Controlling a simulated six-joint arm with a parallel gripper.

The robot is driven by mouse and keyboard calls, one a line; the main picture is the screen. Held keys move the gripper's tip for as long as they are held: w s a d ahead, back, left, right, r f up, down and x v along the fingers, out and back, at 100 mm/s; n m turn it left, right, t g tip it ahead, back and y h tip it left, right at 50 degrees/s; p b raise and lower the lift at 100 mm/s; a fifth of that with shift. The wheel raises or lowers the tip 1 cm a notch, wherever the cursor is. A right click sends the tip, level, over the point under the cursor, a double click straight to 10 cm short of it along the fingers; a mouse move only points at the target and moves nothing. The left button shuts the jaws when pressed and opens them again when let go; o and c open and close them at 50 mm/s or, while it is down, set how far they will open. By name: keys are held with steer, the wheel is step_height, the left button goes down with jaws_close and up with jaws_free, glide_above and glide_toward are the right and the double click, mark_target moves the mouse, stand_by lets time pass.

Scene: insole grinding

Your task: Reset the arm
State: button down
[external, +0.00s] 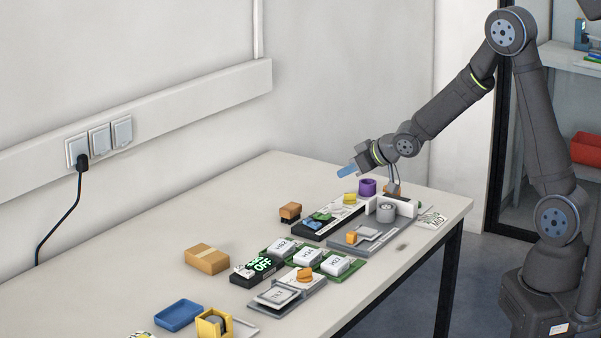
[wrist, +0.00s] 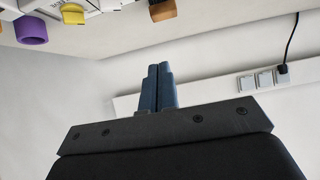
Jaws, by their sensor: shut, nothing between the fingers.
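My gripper (external: 347,171) is above the far part of the table, with its blue fingers pointing left in the external view. In the wrist view my gripper (wrist: 158,68) has its two blue fingers side by side and touching, with nothing between them. The fingers are in the air, apart from the objects below. The wrist view looks mostly at the white wall, with the table's things along its top edge.
The white table (external: 150,285) carries a purple cup (external: 367,187), a grey grinding station (external: 365,240), labelled white blocks (external: 308,257), a cardboard box (external: 207,259) and a blue tray (external: 178,315). Wall sockets (external: 99,138) are at left. The table's far left is clear.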

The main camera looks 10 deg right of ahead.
glide_above(329, 215)
step_height(329, 215, down, 7)
steer(key=shift+r, duration=0.1)
steer(key=shift+v, duration=1.55)
steer(key=shift+w, duration=0.1)
